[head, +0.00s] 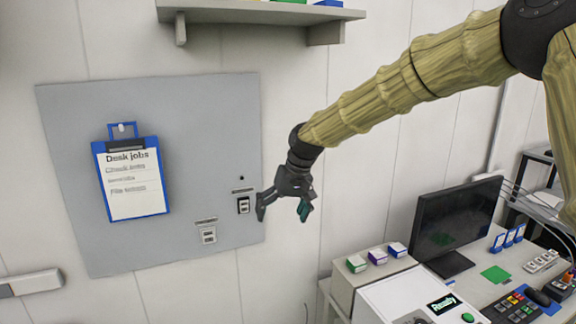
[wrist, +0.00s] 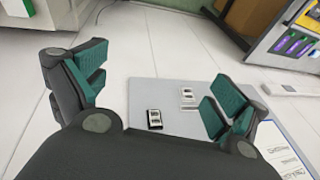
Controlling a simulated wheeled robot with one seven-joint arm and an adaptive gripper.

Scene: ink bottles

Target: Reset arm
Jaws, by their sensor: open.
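My gripper (head: 283,207) hangs at the end of my arm in front of the wall, near the right edge of a grey wall panel (head: 80,240). Its two fingers are spread apart with nothing between them. In the wrist view the open gripper (wrist: 150,95) shows teal pads on both fingers. A black-framed switch (head: 243,205) on the panel is just left of the gripper in the head view; it also shows in the wrist view (wrist: 154,119). I cannot tell how far the fingers are from the panel.
A clipboard (head: 133,190) and a light socket plate (head: 208,235) are on the panel. A shelf (head: 265,14) is above. At lower right are a monitor (head: 455,225), a white machine with a "Ready" screen (head: 443,303), and small ink boxes (head: 377,257) on a ledge.

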